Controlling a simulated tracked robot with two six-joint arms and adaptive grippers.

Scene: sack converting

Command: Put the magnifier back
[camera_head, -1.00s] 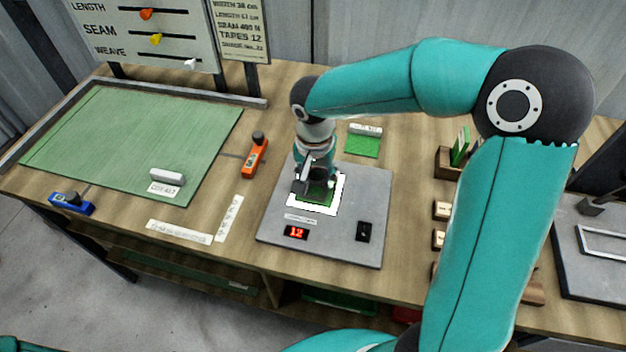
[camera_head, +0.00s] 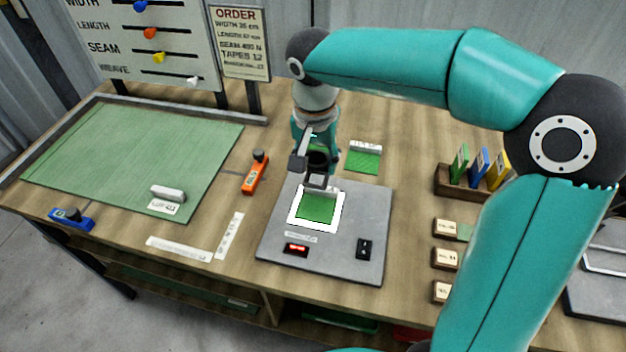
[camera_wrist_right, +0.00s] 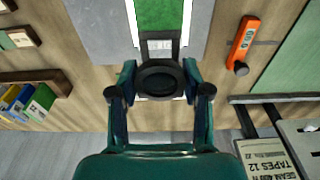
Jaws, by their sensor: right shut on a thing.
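My right gripper (camera_head: 313,165) is shut on the magnifier, a small black round piece. The magnifier (camera_wrist_right: 160,80) shows between the two fingers in the right wrist view. In the head view the gripper and magnifier are above the back edge of the grey inspection plate (camera_head: 345,240), and the fingers partly hide the magnifier. A green fabric swatch (camera_head: 318,207) lies on the plate's white lit square (camera_head: 300,222). The plate also carries a small red display (camera_head: 296,249) and a black switch (camera_head: 366,249). My left gripper is not in view.
Orange (camera_head: 256,173) and blue (camera_head: 72,217) tools lie by the green mat (camera_head: 130,150). A labelled green swatch (camera_head: 363,159) lies behind the plate. A wooden holder (camera_head: 455,184) with coloured cards and several small blocks stand at right. An order board (camera_head: 239,42) stands behind.

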